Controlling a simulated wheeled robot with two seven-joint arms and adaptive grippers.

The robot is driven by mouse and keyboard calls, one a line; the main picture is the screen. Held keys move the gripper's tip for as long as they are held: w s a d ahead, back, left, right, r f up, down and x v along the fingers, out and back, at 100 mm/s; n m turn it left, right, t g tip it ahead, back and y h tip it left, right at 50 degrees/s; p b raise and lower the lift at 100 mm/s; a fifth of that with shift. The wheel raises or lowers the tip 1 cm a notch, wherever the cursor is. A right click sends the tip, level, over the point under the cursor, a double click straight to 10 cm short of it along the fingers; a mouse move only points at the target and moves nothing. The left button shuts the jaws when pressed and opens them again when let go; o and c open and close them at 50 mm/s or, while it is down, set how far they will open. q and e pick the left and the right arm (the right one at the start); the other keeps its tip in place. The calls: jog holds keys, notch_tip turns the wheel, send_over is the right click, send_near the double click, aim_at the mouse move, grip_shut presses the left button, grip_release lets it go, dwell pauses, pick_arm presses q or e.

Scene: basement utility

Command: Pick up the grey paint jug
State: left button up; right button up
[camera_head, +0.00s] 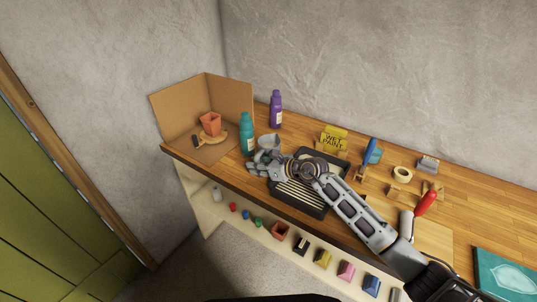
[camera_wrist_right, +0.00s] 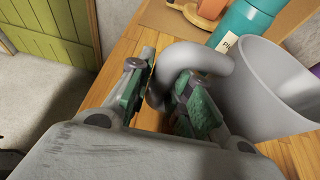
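The grey paint jug (camera_head: 270,141) is upright at the back left of the workbench, beside the teal bottle. It also shows large in the right wrist view (camera_wrist_right: 275,90), its curved handle towards me. My right gripper (camera_head: 257,165) is at the jug's near side. My left gripper is not in view.
A teal bottle (camera_head: 247,134) and a purple bottle (camera_head: 276,109) stand close to the jug. A black paint tray (camera_head: 313,212) lies under my right forearm. A cardboard corner screen (camera_head: 232,92) with an orange pot (camera_head: 211,123) is at left. A yellow sign (camera_head: 334,138) stands behind the tray.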

grip_shut()
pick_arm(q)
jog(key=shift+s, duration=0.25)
pick_arm(e)
jog(key=shift+r, duration=0.1)
jog(key=shift+r, duration=0.25)
notch_tip(320, 180, up, 14)
jog(key=shift+r, duration=0.2)
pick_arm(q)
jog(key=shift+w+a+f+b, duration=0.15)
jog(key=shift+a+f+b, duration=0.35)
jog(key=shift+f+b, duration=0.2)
pick_arm(e)
notch_tip(320, 180, up, 13)
